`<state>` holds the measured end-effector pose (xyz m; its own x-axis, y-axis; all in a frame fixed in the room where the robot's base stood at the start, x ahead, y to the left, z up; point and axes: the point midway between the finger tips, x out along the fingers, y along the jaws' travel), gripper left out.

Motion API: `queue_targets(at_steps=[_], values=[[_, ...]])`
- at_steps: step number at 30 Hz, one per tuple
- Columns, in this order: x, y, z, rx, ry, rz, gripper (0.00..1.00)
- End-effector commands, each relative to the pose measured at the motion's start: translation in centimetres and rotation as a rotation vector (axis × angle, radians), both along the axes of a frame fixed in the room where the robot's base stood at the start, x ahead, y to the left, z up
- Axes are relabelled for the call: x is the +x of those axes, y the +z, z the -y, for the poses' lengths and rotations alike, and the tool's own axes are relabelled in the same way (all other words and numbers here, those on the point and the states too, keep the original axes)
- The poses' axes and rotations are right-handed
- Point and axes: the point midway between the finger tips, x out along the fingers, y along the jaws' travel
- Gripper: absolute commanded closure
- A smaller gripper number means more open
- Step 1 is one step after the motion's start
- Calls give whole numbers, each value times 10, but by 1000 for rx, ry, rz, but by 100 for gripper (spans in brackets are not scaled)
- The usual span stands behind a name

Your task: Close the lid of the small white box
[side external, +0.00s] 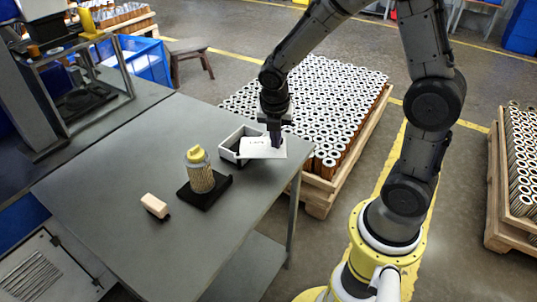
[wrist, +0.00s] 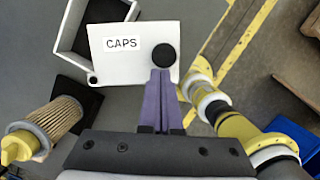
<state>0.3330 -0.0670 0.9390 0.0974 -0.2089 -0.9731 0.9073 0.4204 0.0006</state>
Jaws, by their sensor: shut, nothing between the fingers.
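The small white box (side external: 228,152) stands near the right edge of the grey table. Its dark inside shows in the wrist view, where its white wall (wrist: 75,22) is at the upper left. The white lid (wrist: 135,60), marked "CAPS", is swung out to the side and leaves much of the box uncovered. A small black dot sits at one lid corner and a round black knob (wrist: 165,57) near another. My gripper (wrist: 161,74) is shut and empty, its fingertips right beside the knob; contact is unclear. In the side view my gripper (side external: 275,142) is over the lid.
A filter cartridge (side external: 201,178) with a yellow cap stands on a black base left of the box. A pale block (side external: 155,206) lies on the table further left. A pallet of cartridges (side external: 325,110) stands beyond the table edge. The table's front left is clear.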

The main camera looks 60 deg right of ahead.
Motion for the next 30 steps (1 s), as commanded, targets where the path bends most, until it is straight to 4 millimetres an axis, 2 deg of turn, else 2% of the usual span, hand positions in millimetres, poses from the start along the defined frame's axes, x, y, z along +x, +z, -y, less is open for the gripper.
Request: queue_targets(at_steps=[10, 19, 30], values=[[23, 0, 25, 1, 320, 1, 100], [48, 0, 38, 1, 318, -1, 100], [74, -1, 44, 0, 318, -2, 100]])
